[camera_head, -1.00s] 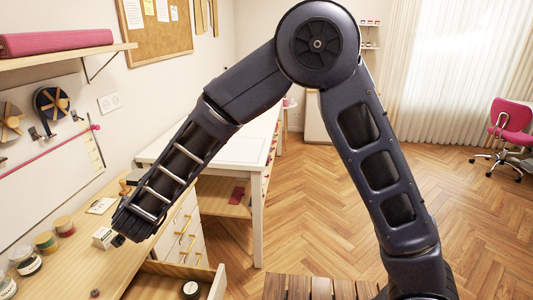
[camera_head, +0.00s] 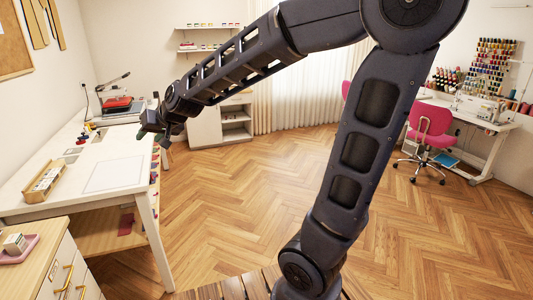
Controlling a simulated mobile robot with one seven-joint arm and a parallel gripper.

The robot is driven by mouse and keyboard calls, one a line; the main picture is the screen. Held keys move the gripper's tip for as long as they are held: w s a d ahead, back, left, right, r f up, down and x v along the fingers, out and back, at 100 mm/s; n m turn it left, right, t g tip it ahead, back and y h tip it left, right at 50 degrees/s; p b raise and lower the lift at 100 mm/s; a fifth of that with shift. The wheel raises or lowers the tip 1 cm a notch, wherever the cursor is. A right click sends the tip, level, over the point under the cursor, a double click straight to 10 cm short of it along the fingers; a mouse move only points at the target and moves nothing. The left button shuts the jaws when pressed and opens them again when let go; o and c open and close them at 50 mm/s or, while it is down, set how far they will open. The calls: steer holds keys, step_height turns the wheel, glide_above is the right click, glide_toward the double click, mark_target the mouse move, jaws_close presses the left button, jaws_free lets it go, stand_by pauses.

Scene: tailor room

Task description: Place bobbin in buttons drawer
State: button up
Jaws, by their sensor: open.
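My gripper (camera_head: 156,132), at the end of my dark arm, is open beyond the right edge of the white table in this view, and I see nothing between its fingers. It is small and dark here, so finger detail is hard to make out. The wooden-topped cabinet (camera_head: 60,257) with white drawer fronts and gold handles is at the lower left, well away from my gripper. The open drawer is outside this view. I cannot make out a bobbin near my gripper.
The white table (camera_head: 70,212) holds a wooden box (camera_head: 45,182) and a press-like machine (camera_head: 120,106). A pink tray (camera_head: 20,247) lies on the cabinet top. A white shelf unit (camera_head: 222,124) and pink chair (camera_head: 431,128) stand farther back. The middle floor is clear.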

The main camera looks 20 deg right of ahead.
steer(key=s+d+f+m+g+h, duration=0.1)
steer(key=s+d, duration=0.4)
steer(key=d, duration=0.6)
steer(key=s+d+f+g+h, duration=0.1)
steer(key=s+d+h, duration=0.2)
steer(key=s+d, duration=0.3)
steer(key=s+d+f+m+h, duration=0.1)
steer(key=s+d, duration=0.4)
steer(key=d, duration=1.2)
steer(key=shift+s+f+m+g+h, duration=0.35)
steer(key=shift+f+h, duration=0.2)
steer(key=shift+h, duration=0.55)
